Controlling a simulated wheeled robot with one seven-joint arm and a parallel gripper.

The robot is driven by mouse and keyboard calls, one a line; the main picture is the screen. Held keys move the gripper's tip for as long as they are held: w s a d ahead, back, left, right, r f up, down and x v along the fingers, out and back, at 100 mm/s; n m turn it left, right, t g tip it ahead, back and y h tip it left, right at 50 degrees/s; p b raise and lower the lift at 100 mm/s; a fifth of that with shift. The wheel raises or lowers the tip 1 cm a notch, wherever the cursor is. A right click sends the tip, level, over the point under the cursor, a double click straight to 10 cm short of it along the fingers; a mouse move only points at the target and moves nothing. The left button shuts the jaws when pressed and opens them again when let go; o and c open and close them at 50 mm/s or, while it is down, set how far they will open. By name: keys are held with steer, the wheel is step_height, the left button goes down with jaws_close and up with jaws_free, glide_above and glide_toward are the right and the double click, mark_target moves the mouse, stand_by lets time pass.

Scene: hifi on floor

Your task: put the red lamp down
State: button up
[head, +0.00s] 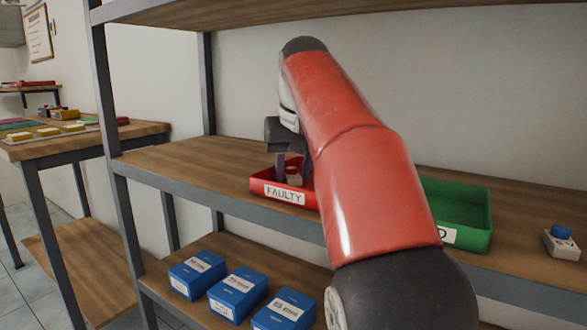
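A small lamp with a pale base and some red above it (293,179) shows between the fingers of my gripper (293,170). It is low inside the red tray (262,190) labelled FAULTY, on the middle shelf. My gripper points down into this tray from above, with one finger on each side of the lamp. Whether the fingers press on the lamp, and whether its base touches the tray floor, I cannot tell. My red arm hides the right part of the tray.
A green tray (487,215) stands to the right on the same shelf (180,160), its label mostly hidden by my arm. A pale block with a blue top (561,242) sits further right. Several blue boxes (237,293) are on the lower shelf. The shelf left of the red tray is clear.

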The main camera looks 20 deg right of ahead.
steer(key=shift+o, duration=1)
steer(key=shift+r, duration=0.3)
steer(key=p+v, duration=0.2)
steer(key=v, duration=0.5)
steer(key=shift+p, duration=0.4)
steer(key=shift+s, duration=0.1)
